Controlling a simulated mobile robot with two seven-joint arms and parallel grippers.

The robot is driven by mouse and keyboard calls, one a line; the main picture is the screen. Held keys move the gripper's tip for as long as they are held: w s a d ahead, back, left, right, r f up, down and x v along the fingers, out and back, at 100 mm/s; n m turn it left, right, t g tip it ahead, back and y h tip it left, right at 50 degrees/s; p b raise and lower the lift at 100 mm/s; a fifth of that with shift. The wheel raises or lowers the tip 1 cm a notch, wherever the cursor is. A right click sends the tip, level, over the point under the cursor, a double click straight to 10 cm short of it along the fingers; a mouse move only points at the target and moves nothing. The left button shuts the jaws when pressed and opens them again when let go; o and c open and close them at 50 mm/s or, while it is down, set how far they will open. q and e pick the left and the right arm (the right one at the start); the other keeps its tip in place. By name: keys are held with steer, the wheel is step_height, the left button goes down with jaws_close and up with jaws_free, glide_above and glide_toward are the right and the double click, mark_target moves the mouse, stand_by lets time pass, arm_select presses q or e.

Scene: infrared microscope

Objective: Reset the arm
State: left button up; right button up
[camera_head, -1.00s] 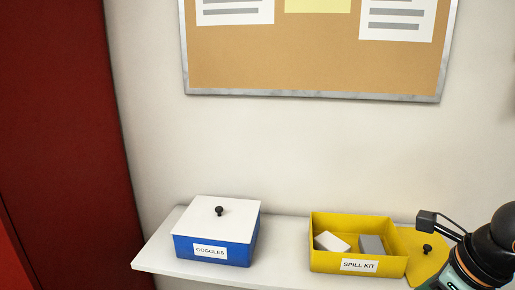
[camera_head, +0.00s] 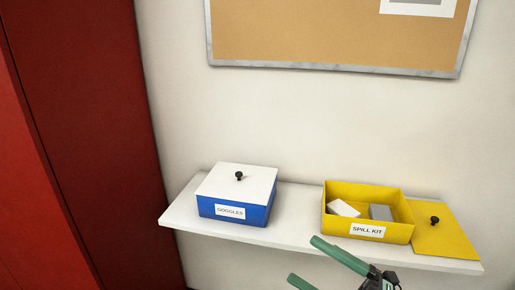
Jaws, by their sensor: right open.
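My right gripper (camera_head: 308,262) shows at the bottom of the head view, with its two green fingers spread apart and nothing between them. It is in front of the shelf, below the spill kit box. My left gripper is not in view. The yellow spill kit box (camera_head: 340,224) stands open on the shelf, with a white block (camera_head: 343,208) and a grey block (camera_head: 381,212) inside. Its yellow lid (camera_head: 447,236) with a black knob lies flat on the shelf to the right of the box.
A blue goggles box (camera_head: 254,215) with a white lid stands on the left of the white shelf (camera_head: 290,235). The shelf between the two boxes is clear. A red cabinet (camera_head: 85,130) stands at the left. A cork board (camera_head: 330,35) hangs on the wall.

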steer(key=w+d+f+m+t+h, duration=0.2)
steer(key=d+f+m+t+h, duration=0.35)
steer(key=f+m+h, duration=0.65)
steer(key=s+f+m+g+h, duration=0.2)
steer(key=s+f+m, duration=0.4)
steer(key=f, duration=0.5)
steer(key=s+d+f+m+g+h, duration=0.1)
steer(key=s+f+m+g, duration=0.4)
steer(key=f, duration=0.7)
steer(key=s+m+h, duration=0.1)
steer(key=s+m, duration=0.1)
steer(key=s, duration=0.2)
steer(key=shift+d+p, duration=0.25)
steer(key=shift+p, duration=0.1)
